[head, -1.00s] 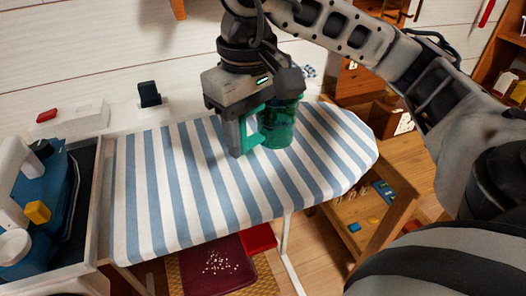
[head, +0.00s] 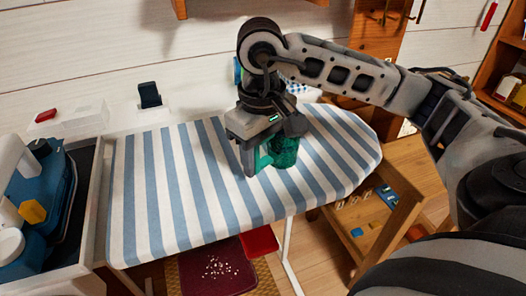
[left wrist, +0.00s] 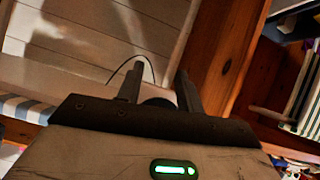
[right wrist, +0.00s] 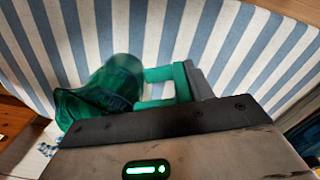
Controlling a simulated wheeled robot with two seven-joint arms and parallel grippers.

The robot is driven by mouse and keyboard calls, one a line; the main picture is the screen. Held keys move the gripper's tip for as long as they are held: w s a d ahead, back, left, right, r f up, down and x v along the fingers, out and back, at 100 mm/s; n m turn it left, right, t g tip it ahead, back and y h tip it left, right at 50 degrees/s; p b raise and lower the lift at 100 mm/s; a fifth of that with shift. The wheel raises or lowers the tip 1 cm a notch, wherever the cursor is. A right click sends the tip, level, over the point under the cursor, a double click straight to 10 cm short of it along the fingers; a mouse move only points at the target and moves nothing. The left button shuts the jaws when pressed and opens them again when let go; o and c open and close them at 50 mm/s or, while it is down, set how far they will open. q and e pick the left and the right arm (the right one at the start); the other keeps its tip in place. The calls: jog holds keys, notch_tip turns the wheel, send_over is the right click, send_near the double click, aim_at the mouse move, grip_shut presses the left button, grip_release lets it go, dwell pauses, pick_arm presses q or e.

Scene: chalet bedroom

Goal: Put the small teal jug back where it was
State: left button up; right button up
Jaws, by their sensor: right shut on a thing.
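The small teal jug (head: 286,153) is translucent green with a squared handle. It is over the striped ironing board (head: 160,200), right of its middle; I cannot tell whether its base touches the cloth. My right gripper (head: 254,168) points down at the jug's left side and is shut on its handle. In the right wrist view the jug (right wrist: 105,88) is left of the fingers, with the handle (right wrist: 160,74) reaching to my right gripper (right wrist: 192,80). My left gripper (left wrist: 160,85) shows only in the left wrist view, fingers apart and empty.
The board's left half is clear. A tray cart (head: 88,200) with a blue appliance (head: 45,200) stands at the left. A dark red cushion (head: 215,268) lies below the board. A wooden table (head: 400,165) stands at the right. The white plank wall (head: 90,60) is behind.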

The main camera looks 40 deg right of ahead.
jog(key=shift+f, duration=0.25)
jog(key=o, duration=1.3)
jog(key=shift+r, duration=0.1)
pick_arm(q)
jog(key=shift+f, duration=0.2)
jog(key=shift+r, duration=0.1)
pick_arm(e)
jog(key=shift+r+p, duration=0.3)
jog(key=shift+r, duration=0.1)
notch_tip(320, 180, up, 11)
jog(key=shift+a+f+p, duration=0.1)
jog(key=shift+p, duration=1.1)
pick_arm(q)
jog(key=shift+w+a+r, duration=0.1)
jog(key=shift+a+r, duration=0.05)
jog(key=shift+r, duration=0.6)
pick_arm(e)
jog(key=shift+r, duration=0.4)
